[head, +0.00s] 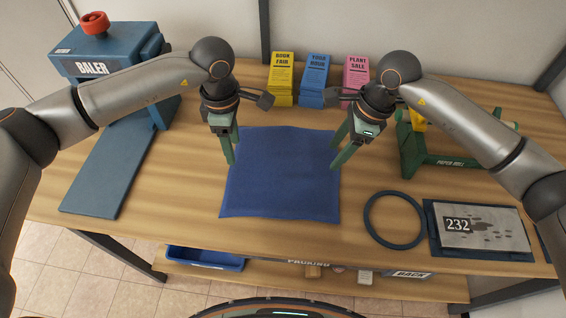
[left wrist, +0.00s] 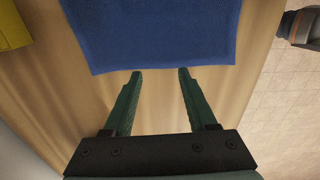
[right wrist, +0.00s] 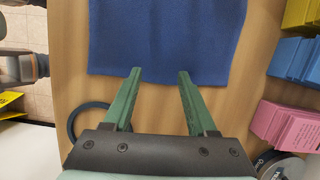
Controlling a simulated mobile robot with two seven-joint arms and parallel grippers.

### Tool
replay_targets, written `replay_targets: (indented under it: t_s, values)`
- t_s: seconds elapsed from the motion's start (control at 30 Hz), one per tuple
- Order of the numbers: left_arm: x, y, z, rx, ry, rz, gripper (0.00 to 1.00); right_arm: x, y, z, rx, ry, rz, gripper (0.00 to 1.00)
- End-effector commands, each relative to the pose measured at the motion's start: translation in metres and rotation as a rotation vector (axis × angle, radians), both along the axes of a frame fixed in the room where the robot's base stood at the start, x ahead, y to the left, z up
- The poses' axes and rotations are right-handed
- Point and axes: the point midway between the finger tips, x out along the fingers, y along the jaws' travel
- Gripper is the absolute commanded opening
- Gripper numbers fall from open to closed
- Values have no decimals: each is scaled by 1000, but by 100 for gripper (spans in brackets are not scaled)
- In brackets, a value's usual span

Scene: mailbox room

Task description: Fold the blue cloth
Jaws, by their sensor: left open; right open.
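The blue cloth (head: 280,180) lies flat and spread out on the wooden table, roughly square. It also shows in the left wrist view (left wrist: 155,32) and the right wrist view (right wrist: 165,38). My left gripper (head: 231,160) is over the cloth's left side; in the left wrist view its open, empty fingers (left wrist: 160,73) point at the cloth's edge. My right gripper (head: 338,155) is over the right side; in the right wrist view its open, empty fingers (right wrist: 160,72) point at the opposite edge. I cannot tell whether any fingertip touches the cloth.
A blue baler (head: 105,55) stands at the back left. Yellow (head: 282,78), blue (head: 313,80) and pink (head: 356,72) paper stacks stand behind the cloth. A green paper-roll holder (head: 440,160), a dark ring (head: 394,219) and a plate marked 232 (head: 490,228) are on the right.

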Motion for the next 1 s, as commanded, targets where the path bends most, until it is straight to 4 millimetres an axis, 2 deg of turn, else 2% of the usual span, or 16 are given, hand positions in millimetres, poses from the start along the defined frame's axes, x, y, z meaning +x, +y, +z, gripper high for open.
replay_targets:
  t_s: [0.1, 0.33, 0.9, 1.0]
  values:
    - [-1, 0, -21, 0, 3, 0, 57, -1, 0, -21, 1, 4, -1, 57]
    - [0, -1, -48, -1, 2, 0, 57, 0, 1, -47, 2, 2, 0, 57]
    - [0, -1, -59, -2, 0, 0, 57, 0, 0, -59, 1, 0, -1, 57]
    - [0, -1, -57, -2, 0, 0, 52, 0, 0, -57, 1, 0, -1, 52]
